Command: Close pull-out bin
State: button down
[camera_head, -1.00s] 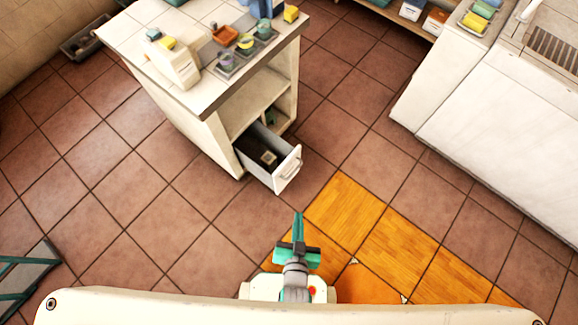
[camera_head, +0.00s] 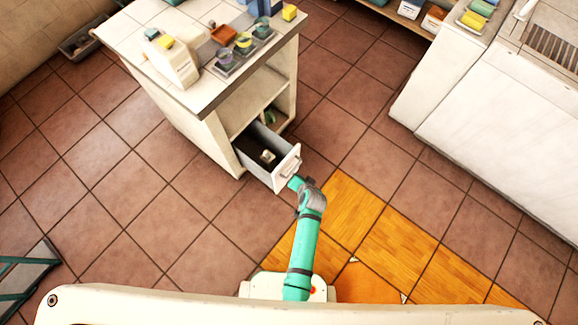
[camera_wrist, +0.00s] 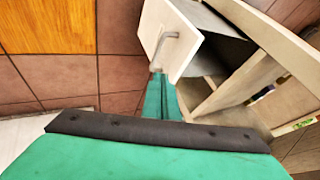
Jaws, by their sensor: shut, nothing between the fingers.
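The pull-out bin (camera_head: 262,150) stands open at the bottom of the white cabinet's near end. Its white front panel with a handle (camera_head: 288,168) faces me, and a small pale object lies inside. My gripper (camera_head: 296,183) is at the lower part of the bin's front. In the wrist view the shut green fingers (camera_wrist: 160,84) reach the lower edge of the white front panel (camera_wrist: 172,32), just below its grey handle (camera_wrist: 164,44). I cannot tell whether they touch it. Nothing shows between the fingers.
The white cabinet (camera_head: 190,120) carries several small containers on its top. An open shelf is above the bin. A white counter (camera_head: 490,130) stands at the right.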

send_near(287, 163)
notch_tip(287, 163, down, 4)
jog(key=d, duration=0.2)
jog(key=shift+w+a, duration=0.75)
jog(key=shift+w, duration=0.15)
jog(key=shift+w+a, duration=0.35)
jog(key=shift+a, duration=0.15)
